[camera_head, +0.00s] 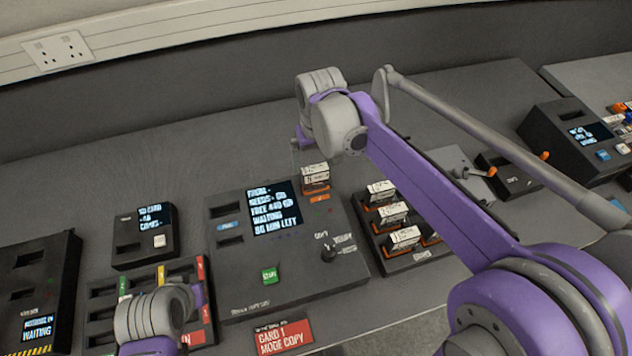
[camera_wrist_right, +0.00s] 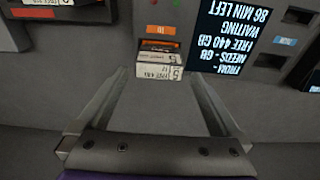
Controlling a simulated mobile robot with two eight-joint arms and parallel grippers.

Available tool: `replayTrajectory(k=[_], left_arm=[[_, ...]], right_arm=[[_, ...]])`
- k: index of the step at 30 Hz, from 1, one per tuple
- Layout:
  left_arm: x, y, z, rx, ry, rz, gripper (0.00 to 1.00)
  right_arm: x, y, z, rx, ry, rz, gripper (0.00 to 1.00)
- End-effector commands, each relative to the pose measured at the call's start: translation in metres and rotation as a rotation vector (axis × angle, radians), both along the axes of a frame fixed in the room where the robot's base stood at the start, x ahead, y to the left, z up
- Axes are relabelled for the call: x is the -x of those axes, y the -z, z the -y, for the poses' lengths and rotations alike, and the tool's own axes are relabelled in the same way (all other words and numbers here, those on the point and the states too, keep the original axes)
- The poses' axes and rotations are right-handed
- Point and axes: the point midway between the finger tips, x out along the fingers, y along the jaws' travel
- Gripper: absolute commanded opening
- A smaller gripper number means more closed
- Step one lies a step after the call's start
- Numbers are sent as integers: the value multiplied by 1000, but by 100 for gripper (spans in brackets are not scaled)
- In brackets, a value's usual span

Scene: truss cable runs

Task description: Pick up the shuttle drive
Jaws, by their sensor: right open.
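A drive with a white label and orange-and-black body (camera_head: 315,178) stands in a slot at the upper right of the central console. It also shows in the right wrist view (camera_wrist_right: 158,68), between and just beyond my fingertips. Several similar drives (camera_head: 392,214) stand in a rack to the right; I cannot tell from looks alone which is the shuttle drive. My right gripper (camera_wrist_right: 160,85) is open and empty, above and behind the console drive in the head view. My left arm's wrist shows at the lower left; its fingers are not clearly seen.
The central console (camera_head: 285,285) has a screen, a green button and a knob. A slotted tray (camera_head: 103,313) with coloured tags lies left of it, by a small card reader (camera_head: 143,240). A red card sign (camera_head: 282,338) is at the front. Bare bench lies behind the console.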

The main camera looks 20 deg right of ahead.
Motion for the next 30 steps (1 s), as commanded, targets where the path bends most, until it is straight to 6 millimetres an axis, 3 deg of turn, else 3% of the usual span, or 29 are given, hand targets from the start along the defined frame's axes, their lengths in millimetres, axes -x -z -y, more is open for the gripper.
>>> replayTrajectory(k=[18,27,30], left_arm=[[1,3,0,0,0,-2,0],[1,3,0,0,0,-2,0],[1,3,0,0,0,-2,0]], right_arm=[[-13,73,3,-1,1,2,100],[-13,78,3,0,1,2,100],[-13,78,3,0,1,2,84]])
